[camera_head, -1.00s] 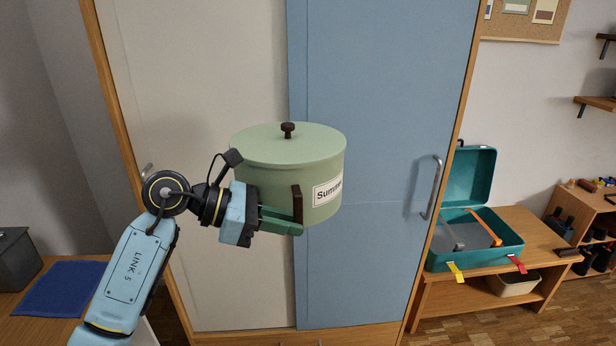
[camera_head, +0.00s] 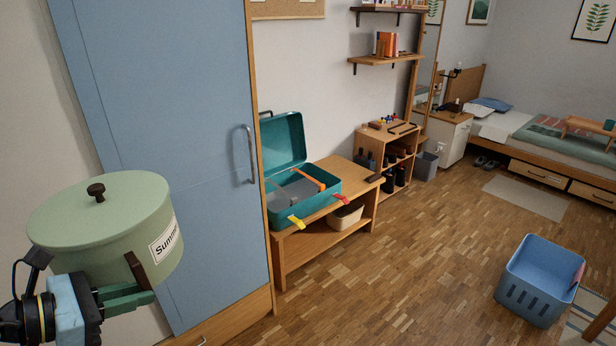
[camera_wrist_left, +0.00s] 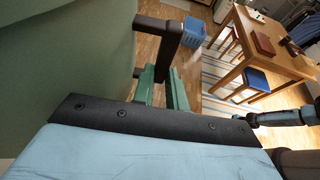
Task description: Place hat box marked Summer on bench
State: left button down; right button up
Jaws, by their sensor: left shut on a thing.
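The hat box (camera_head: 95,222) is a round green box with a lid and a dark knob, and its white label reads "Summer". My left gripper (camera_head: 140,285) is shut on the box's dark side handle and holds the box up in front of the wardrobe. In the left wrist view the box (camera_wrist_left: 60,50) fills the upper left, with the gripper's green fingers at the dark handle. The wooden bench (camera_head: 290,243) stands right of the wardrobe, apart from the box.
A wardrobe (camera_head: 165,120) stands at left. A blue basket (camera_head: 540,275) sits on the floor at right. The middle floor is clear.

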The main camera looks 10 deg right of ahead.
aim_at(346, 171)
jog(key=z, duration=0.2)
jog(key=k, duration=0.3)
jog(key=z, duration=0.85)
jog(key=i, duration=1.4)
jog(key=z, duration=0.35)
jog(key=i, duration=1.4)
jog(key=u, duration=0.3)
jog(key=i, duration=1.45)
jog(key=u, duration=0.65)
jog(key=i, duration=1.15)
jog(key=u, duration=0.3)
